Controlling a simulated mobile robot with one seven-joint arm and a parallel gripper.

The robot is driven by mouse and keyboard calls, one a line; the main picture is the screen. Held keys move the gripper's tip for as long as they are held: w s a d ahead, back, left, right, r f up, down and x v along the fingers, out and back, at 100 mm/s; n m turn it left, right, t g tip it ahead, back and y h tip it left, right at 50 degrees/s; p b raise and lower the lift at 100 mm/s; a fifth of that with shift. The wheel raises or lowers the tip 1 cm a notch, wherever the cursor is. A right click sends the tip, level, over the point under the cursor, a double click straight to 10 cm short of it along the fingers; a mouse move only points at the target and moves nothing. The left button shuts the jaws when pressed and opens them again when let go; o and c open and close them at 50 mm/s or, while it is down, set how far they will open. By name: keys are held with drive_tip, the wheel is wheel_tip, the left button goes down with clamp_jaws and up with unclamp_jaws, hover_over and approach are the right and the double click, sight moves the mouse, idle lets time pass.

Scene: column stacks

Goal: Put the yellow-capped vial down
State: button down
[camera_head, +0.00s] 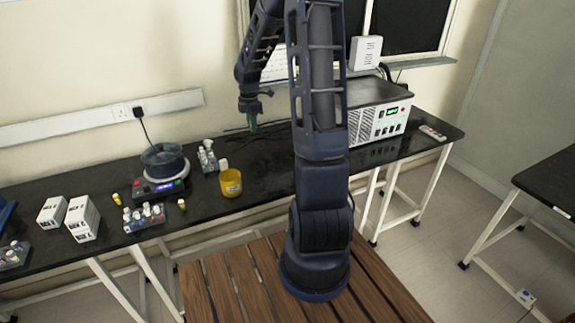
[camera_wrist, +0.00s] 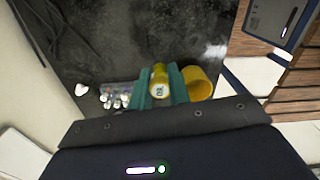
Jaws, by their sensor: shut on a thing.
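My gripper (camera_wrist: 160,88) has two teal fingers shut on the yellow-capped vial (camera_wrist: 159,81), seen between them in the wrist view. In the head view my gripper (camera_head: 252,117) hangs above the back part of the black bench (camera_head: 262,158), fingers pointing down. The vial is too small to make out there. In the wrist view a yellow cup (camera_wrist: 201,83) shows just right of the fingers, and a rack of white-capped vials (camera_wrist: 116,94) just left. The held vial's height above the bench is hard to tell.
In the head view the yellow cup (camera_head: 230,184), a vial rack (camera_head: 207,160), a device with a dark bowl (camera_head: 163,167), another rack (camera_head: 144,219) and white boxes (camera_head: 82,220) stand left. A grey instrument (camera_head: 378,122) stands right. The bench between cup and instrument looks clear.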

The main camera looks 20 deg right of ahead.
drive_tip(key=s+d+n, duration=0.1)
drive_tip(key=s+d, duration=0.1)
drive_tip(key=d, duration=1.9)
wheel_tip(320, 180, down, 20)
drive_tip(key=shift+w+a+r, duration=0.1)
drive_tip(key=shift+w, duration=0.05)
drive_tip(key=c, duration=1.3)
unclamp_jaws()
